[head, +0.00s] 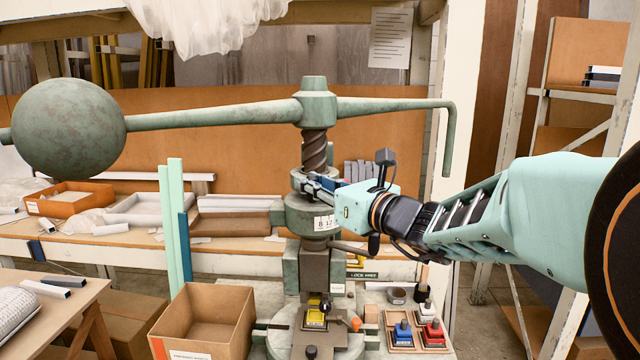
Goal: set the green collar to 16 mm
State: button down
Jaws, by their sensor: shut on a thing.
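The fly press stands in the middle of the head view, with a dark steel screw (314,152) below its green hub. The green collar (297,181) sits around the screw, just above the press head (298,217). A white scale plate (325,222) on the press head shows small numerals, of which 8 and 12 seem readable; the setting cannot be read. My gripper (316,184) comes in from the right and is shut on the green collar at its right side. The fingers hide part of the collar.
The long press arm with a heavy ball (70,128) spans above my gripper, its bent handle (450,140) hanging right. An open cardboard box (205,318) stands front left. Blue and red tools (432,332) sit at the right of the press base. Green and blue uprights stand left.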

jog(key=shift+a+b, duration=0.3)
jog(key=shift+a, duration=0.1)
jog(key=w+a+b, duration=0.2)
jog(key=a+b, duration=0.3)
jog(key=shift+a+r, duration=0.3)
jog(key=shift+a, duration=0.1)
dwell(1.4)
jog(key=c, duration=1.8)
grip_release()
jog(key=shift+s+a, duration=0.1)
jog(key=shift+s, duration=0.05)
jog(key=shift+d+f, duration=0.2)
jog(key=shift+d, duration=0.1)
